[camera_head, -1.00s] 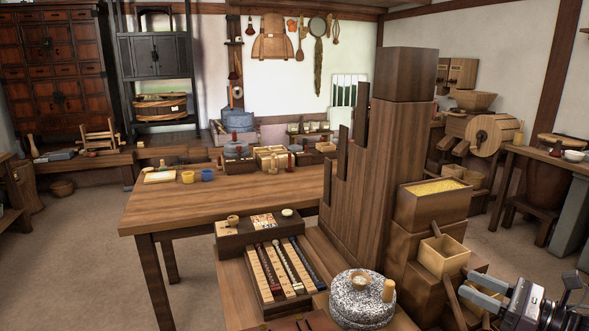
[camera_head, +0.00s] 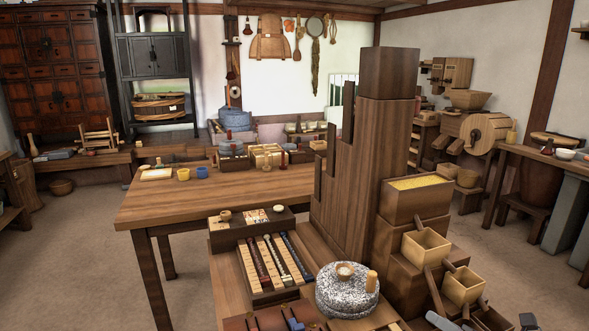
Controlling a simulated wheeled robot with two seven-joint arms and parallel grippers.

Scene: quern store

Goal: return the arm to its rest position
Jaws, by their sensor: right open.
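My right gripper (camera_head: 483,321) is at the bottom edge of the head view, right of centre. Only its grey fingertips show, spread wide apart with nothing seen between them. The rest of the hand and its arm are cut off below the frame. Two small open wooden boxes with handles, the upper one (camera_head: 425,246) and the lower one (camera_head: 463,285), stand just beyond the fingertips on dark wooden steps. My left gripper is not in view.
A speckled stone quern (camera_head: 347,291) stands left of the gripper. Behind the boxes is a wooden bin of yellow grain (camera_head: 416,198), beside a tall stepped wooden block (camera_head: 362,150). A long table (camera_head: 210,205) stands beyond.

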